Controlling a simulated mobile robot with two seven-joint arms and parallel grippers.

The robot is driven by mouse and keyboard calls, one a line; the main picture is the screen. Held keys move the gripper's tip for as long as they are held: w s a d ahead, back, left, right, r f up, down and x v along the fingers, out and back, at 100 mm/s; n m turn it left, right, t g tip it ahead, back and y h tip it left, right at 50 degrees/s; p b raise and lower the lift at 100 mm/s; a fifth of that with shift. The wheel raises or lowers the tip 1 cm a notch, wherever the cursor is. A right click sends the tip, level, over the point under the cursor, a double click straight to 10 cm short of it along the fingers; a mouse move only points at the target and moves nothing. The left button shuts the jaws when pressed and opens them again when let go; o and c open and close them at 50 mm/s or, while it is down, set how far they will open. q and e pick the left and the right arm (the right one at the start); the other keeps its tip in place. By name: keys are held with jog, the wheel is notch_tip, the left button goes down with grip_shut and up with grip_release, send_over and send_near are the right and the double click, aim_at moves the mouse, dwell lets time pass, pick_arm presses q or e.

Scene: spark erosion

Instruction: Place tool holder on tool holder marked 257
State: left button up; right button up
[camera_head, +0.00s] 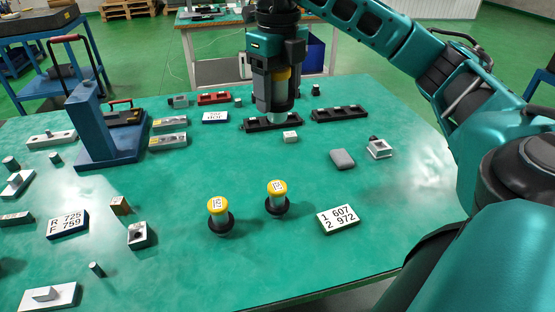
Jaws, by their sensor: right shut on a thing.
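My right gripper (278,100) points down at the back middle of the green table. It is shut on a tool holder (282,87) with a yellow upper part and a pale lower part. The held tool holder's lower end is at or just above a black slotted rack (258,126); I cannot tell whether it touches. Two more yellow-topped tool holders stand upright in black round bases, one at front left (218,213) and one to its right (277,197). Their top labels are too small to read surely, and I see no readable 257. My left gripper is out of view.
A second black rack (340,113) lies to the right. A white block (290,137), a grey rounded block (342,159) and a number plate (338,219) lie nearby. A blue press-like stand (97,130) rises at left among several small parts.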

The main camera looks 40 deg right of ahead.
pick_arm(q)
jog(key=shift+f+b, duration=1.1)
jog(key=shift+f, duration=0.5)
pick_arm(e)
jog(key=shift+f, duration=8.95)
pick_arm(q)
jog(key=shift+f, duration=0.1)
pick_arm(e)
jog(key=shift+f, duration=0.1)
jog(key=o, duration=0.9)
jog(key=shift+f, duration=0.1)
jog(key=o, duration=0.5)
